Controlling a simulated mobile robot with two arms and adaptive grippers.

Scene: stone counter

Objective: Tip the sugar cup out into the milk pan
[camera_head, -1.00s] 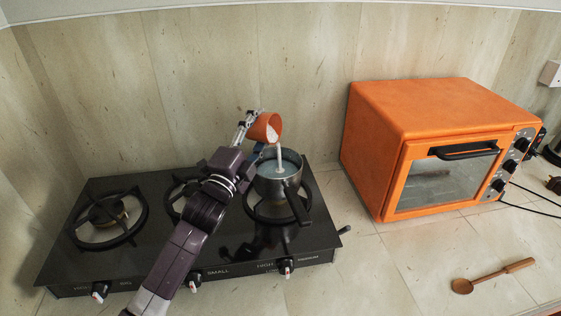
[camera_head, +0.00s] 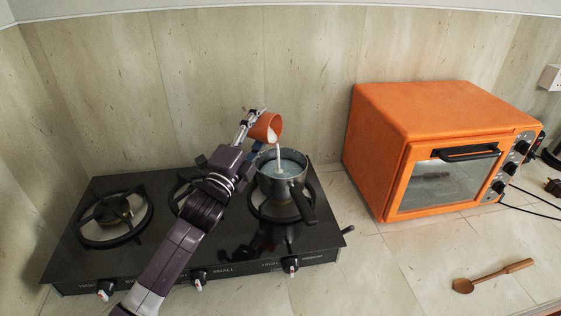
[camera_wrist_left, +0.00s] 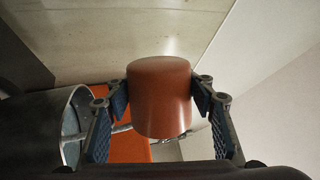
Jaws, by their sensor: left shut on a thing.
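The orange sugar cup (camera_head: 265,126) is tipped over the milk pan in the head view, its mouth turned down to the right. A thin white stream (camera_head: 278,156) falls from its mouth into the pan. My left gripper (camera_head: 254,124) is shut on the cup, partly hidden behind it. In the left wrist view the cup (camera_wrist_left: 160,98) sits between both fingers of the gripper (camera_wrist_left: 158,104). The grey milk pan (camera_head: 283,186) stands on the right burner with pale bluish-white liquid inside; its side also shows in the left wrist view (camera_wrist_left: 38,125). My right gripper is not in view.
The black gas stove (camera_head: 130,264) has several burners and front knobs. The pan's dark handle (camera_head: 305,203) points toward the front. An orange toaster oven (camera_head: 430,112) stands to the right. A wooden spoon (camera_head: 490,276) lies on the counter (camera_head: 390,280), which is otherwise clear at the front.

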